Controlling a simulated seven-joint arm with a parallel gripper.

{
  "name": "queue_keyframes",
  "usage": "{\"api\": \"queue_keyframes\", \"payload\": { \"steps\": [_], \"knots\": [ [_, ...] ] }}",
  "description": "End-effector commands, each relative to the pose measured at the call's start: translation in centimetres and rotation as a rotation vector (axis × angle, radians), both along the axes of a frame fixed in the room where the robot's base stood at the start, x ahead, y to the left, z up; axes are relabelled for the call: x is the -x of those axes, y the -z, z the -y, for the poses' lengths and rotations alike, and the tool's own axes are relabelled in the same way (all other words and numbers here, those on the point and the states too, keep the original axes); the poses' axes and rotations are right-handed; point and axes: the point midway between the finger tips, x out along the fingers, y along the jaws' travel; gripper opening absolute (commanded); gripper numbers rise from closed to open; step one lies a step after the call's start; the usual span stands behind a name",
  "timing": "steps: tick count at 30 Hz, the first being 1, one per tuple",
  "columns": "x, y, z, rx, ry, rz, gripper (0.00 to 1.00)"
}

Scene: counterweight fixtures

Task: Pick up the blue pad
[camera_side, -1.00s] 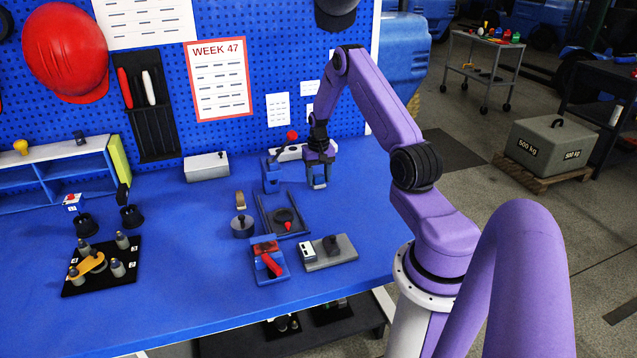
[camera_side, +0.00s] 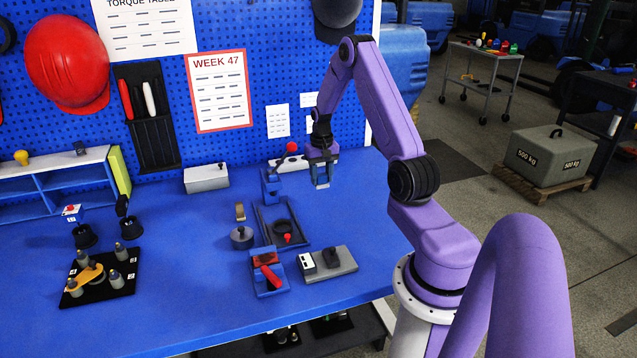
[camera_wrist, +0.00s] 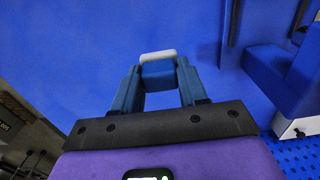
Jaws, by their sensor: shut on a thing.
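The blue pad (camera_wrist: 158,74) is a small blue block with a whitish edge, held between the two blue fingers of my gripper (camera_wrist: 157,86) in the wrist view. The fingers press on its left and right sides. In the side view, my gripper (camera_side: 321,175) is near the back right of the blue bench, pointing down, with the pad (camera_side: 322,184) small at its tips. The pad appears to be above the bench surface, but the height of the gap is hard to tell.
A blue fixture (camera_side: 270,186) stands just left of my gripper. The bench to the right of my gripper is clear.

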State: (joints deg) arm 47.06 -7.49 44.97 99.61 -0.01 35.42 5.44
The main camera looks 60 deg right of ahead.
Motion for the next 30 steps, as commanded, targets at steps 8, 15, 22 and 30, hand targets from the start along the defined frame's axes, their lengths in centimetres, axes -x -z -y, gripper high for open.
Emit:
{"api": "queue_keyframes", "payload": {
  "steps": [8, 15, 22, 30],
  "knots": [
    [3.6, -4.0, -3.2, 0.0, -0.001, 0.0, 0.12],
    [6.6, -5.8, -5.9, 0.001, -0.001, 0.001, 0.12],
    [8.2, -6.7, -7.2, 0.001, 0.0, 0.001, 0.12],
    [8.6, -6.8, -7.6, 0.0, 0.0, 0.0, 0.12]
  ]
}}
